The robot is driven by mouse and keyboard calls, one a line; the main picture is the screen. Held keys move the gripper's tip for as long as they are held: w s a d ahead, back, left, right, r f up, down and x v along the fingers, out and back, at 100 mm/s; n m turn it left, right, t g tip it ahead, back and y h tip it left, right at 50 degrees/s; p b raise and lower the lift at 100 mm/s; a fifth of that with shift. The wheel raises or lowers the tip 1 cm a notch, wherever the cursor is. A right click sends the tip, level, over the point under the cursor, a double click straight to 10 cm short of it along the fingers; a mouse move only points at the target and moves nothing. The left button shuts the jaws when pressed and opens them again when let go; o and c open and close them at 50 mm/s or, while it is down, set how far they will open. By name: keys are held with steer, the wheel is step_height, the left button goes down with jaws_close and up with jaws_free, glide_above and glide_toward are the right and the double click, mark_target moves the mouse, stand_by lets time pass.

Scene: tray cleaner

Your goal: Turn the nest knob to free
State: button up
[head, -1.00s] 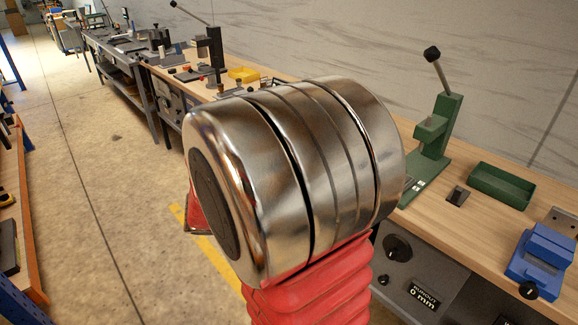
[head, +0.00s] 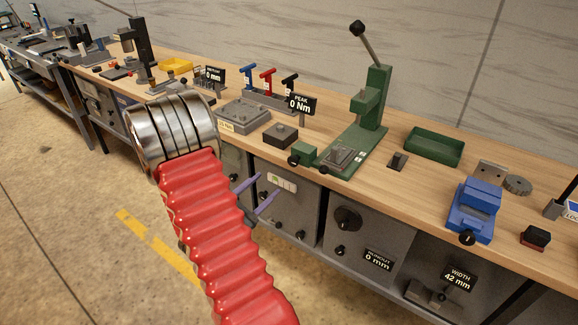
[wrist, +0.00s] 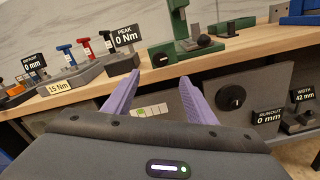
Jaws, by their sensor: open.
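A green press (head: 368,105) with a raised black-tipped lever stands on the bench. A green block with a small dark knob (head: 295,160) sits at the front left of its base, near the bench edge. This knob also shows in the wrist view (wrist: 160,60), just above and between my fingertips. I cannot read a nest or free mark on it. My gripper (head: 260,187) has two purple fingers, apart and empty. They are in front of the bench front, below and left of the knob, not visibly touching it. The fingers also show in the wrist view (wrist: 160,76).
A torque stand (head: 245,117) and a PEAK 0 Nm sign (head: 301,104) stand left of the press. A green tray (head: 434,146) and a blue vise (head: 475,210) are to its right. A large black dial (head: 348,218) is on the cabinet front below. The floor at left is clear.

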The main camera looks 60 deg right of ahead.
mark_target(292, 163)
stand_by(0.3)
steer(key=d, duration=0.4)
steer(key=s+d, duration=0.1)
steer(key=d, duration=0.4)
steer(key=s+d, duration=0.1)
steer(key=d, duration=0.3)
steer(key=shift+s+d, duration=0.1)
steer(key=shift+d, duration=0.2)
steer(key=shift+c, duration=0.2)
